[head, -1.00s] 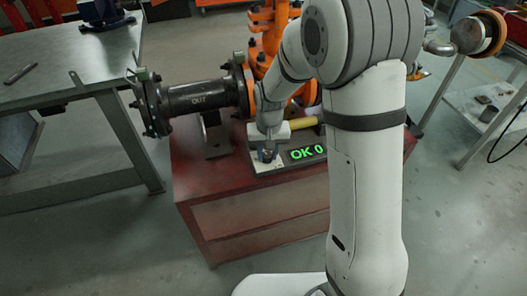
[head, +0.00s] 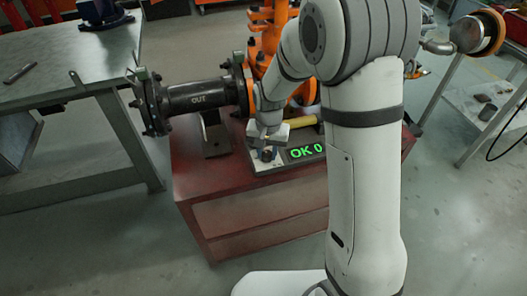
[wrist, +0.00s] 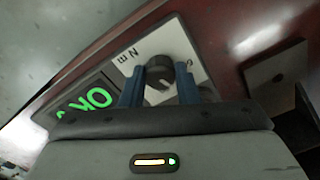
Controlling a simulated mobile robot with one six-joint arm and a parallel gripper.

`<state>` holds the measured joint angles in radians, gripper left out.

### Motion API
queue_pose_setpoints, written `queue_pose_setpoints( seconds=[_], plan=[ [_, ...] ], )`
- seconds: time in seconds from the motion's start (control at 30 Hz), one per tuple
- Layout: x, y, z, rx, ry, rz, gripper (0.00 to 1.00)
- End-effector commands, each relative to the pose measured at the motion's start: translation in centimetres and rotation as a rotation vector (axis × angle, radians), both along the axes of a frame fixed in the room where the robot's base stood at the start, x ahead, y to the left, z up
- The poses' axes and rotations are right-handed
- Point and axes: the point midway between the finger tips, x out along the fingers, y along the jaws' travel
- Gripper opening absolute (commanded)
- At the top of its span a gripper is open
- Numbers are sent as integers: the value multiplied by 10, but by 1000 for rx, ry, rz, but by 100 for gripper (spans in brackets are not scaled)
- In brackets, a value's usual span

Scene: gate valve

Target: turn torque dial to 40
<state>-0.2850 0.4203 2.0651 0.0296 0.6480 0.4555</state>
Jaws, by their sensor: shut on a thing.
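The torque dial (wrist: 160,73) is a small dark round knob with a pale pointer mark, on a light panel (wrist: 180,45) with dark lettering. My gripper (wrist: 160,86) has blue fingers on both sides of the dial and is shut on it. In the head view my gripper (head: 267,150) is low over the panel's left part, and the dial is hard to make out there.
The panel sits on a red cabinet (head: 245,215). A dark pipe marked OUT (head: 198,98) with a flange stands to the left on a support, close to my wrist. A yellow-handled tool (head: 303,121) lies behind the panel. Grey tables (head: 70,60) stand left and right.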

Motion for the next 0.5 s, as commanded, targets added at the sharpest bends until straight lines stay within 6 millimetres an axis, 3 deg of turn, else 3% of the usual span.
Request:
queue_pose_setpoints(
  seconds=[0.03,0.07,0.1,0.3,0.5],
  plan=[
    [2,-1,1,1,-6,0,6],
    [2,-1,1,1,-6,0,31],
    [2,-1,1,0,-5,0,34],
    [1,0,1,0,-3,1,50],
    [0,0,1,1,-2,2,50]
  ],
)
